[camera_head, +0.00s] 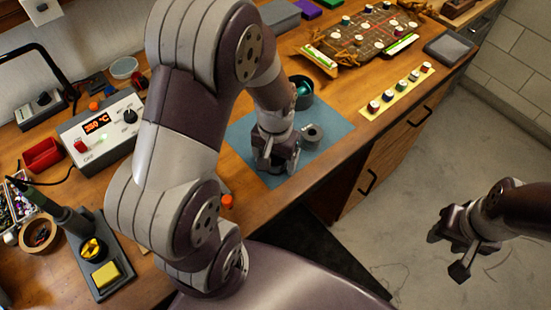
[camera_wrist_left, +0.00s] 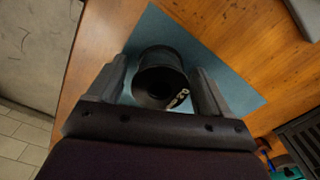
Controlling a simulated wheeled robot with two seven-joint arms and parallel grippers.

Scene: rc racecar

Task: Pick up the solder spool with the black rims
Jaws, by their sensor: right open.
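In the left wrist view the spool (camera_wrist_left: 160,60) lies between the lines of the two open fingers (camera_wrist_left: 160,75), with a gap on each side. Whether the fingers reach around it is hard to tell. My right gripper (camera_head: 455,250) is open and empty over the floor, away from the bench.
A yellow strip with several small pots (camera_head: 400,90) lies to the right. A soldering station (camera_head: 100,130) and iron stand (camera_head: 98,265) are at the left. The bench's front edge is near the mat.

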